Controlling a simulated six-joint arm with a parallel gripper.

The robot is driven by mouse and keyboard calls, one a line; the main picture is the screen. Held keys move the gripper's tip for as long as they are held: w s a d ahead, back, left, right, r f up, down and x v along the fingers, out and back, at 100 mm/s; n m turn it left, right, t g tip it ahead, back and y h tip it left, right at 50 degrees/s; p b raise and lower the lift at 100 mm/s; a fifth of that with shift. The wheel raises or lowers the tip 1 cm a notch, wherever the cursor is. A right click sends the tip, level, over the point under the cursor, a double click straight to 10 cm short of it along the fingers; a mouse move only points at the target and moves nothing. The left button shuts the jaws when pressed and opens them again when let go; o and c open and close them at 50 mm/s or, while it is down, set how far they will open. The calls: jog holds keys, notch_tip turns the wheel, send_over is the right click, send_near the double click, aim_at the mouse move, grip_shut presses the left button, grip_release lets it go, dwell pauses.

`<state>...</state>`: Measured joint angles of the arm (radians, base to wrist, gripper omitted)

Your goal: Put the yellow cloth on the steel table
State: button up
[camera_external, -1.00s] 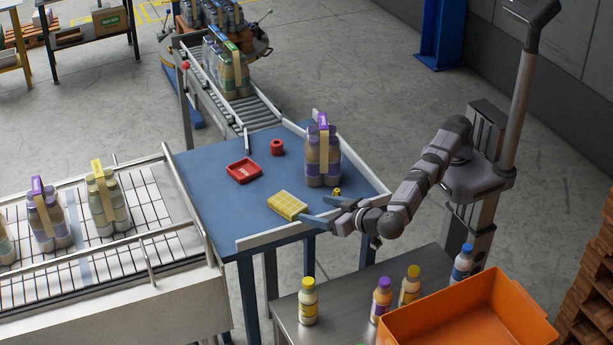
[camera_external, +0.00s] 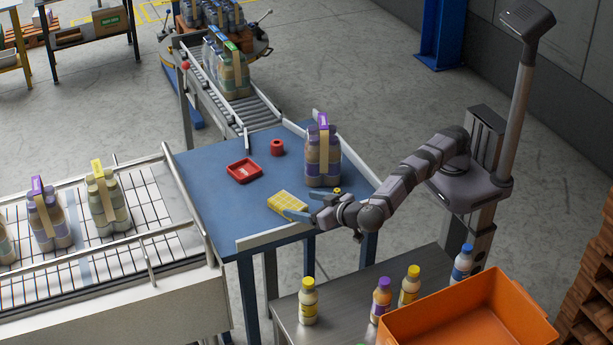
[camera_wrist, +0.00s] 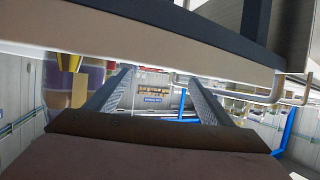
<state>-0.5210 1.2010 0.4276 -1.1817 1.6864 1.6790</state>
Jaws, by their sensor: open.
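The yellow cloth (camera_external: 286,201), a flat folded pad with a pale pattern, lies on the blue table (camera_external: 215,205) near its front guard rail. My gripper (camera_external: 307,205) is open, low at the cloth's right end. One finger overlaps the cloth's front right corner in the external view; I cannot tell whether they touch. In the wrist view the two fingers of my gripper (camera_wrist: 160,85) stand wide apart with nothing held between them. The cloth cannot be made out there. The steel table (camera_external: 340,283) stands in front, below my arm.
A purple-topped bottle pack (camera_external: 322,160) stands close behind my gripper. A red tray (camera_external: 244,170) and a red ring-shaped object (camera_external: 277,147) lie farther back. The steel table holds several bottles and an orange crate (camera_external: 470,310); its left rear part is bare.

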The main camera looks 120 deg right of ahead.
aim_at(282, 199)
jog(key=b+x, duration=0.1)
jog(key=x, duration=0.1)
jog(key=shift+s+d+f, duration=0.1)
jog(key=shift+d, duration=0.65)
jog(key=shift+p+x, duration=0.35)
jog(key=shift+x, duration=0.55)
jog(key=shift+w+d+p, duration=0.25)
jog(key=shift+w+p, duration=0.05)
jog(key=shift+p, duration=0.15)
jog(key=p+x, duration=0.2)
jog(key=x, duration=0.1)
jog(key=shift+w+d+f+p, duration=0.1)
jog(key=shift+w+d+p, duration=0.1)
jog(key=shift+d+p, duration=0.1)
jog(key=shift+w+d+f, duration=0.1)
jog(key=shift+d+f, duration=0.15)
jog(key=shift+f, duration=0.05)
jog(key=c, duration=1.2)
jog(key=shift+r, duration=0.1)
